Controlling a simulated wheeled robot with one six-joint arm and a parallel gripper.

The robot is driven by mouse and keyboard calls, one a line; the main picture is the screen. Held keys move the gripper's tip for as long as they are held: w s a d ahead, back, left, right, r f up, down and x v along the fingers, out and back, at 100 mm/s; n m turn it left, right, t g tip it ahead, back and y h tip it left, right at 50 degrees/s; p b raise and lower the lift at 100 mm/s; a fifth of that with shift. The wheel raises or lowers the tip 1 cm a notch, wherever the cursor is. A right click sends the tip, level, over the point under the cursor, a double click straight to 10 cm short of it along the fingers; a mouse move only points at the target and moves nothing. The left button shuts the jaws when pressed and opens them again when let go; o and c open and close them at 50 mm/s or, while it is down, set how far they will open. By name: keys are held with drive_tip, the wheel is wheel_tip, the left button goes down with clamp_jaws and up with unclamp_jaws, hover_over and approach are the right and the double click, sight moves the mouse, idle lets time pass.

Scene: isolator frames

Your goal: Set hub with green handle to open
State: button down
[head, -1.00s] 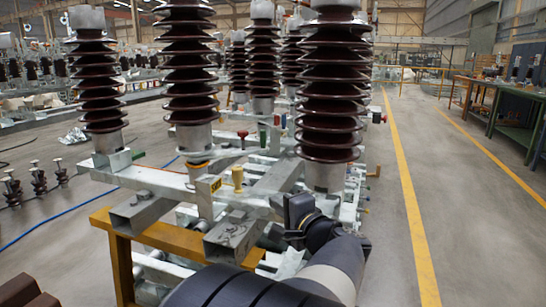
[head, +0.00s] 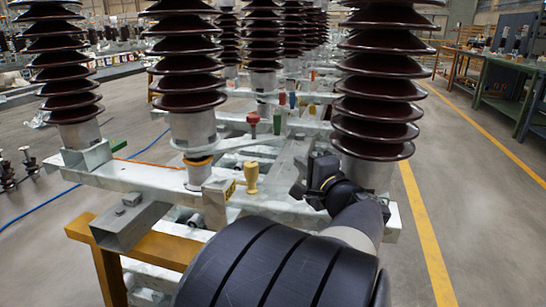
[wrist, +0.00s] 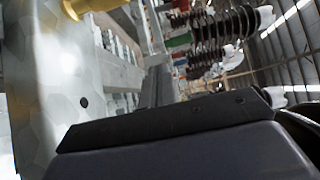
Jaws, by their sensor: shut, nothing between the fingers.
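The green handle (head: 277,123) stands on the frames behind the front row, right of a red handle (head: 253,124). In the wrist view a green part (wrist: 180,41) shows small and far off, which may be the same handle. My gripper (head: 299,184) is at the front frame, left of the right insulator's base and right of the yellow handle (head: 252,178). It is shut and empty, apart from the green handle. The hub under the green handle is too small to read its setting.
Brown ribbed insulators (head: 380,95) stand along the frames, the right one close to my arm. The galvanized front beam (head: 150,178) rests on a yellow stand (head: 165,246). A blue handle (head: 292,100) stands farther back. Open floor (head: 480,210) lies to the right.

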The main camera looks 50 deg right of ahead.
sight(274, 140)
drive_tip(key=b+x, duration=0.1)
drive_tip(key=x, duration=1.1)
drive_tip(key=shift+w+b, duration=0.25)
drive_tip(key=shift+b, duration=0.1)
drive_tip(key=shift+d, duration=0.1)
drive_tip(key=shift+w+d+n+y, duration=0.4)
drive_tip(key=shift+w+n+y, duration=0.1)
drive_tip(key=shift+w+y, duration=0.15)
drive_tip(key=shift+s, duration=0.1)
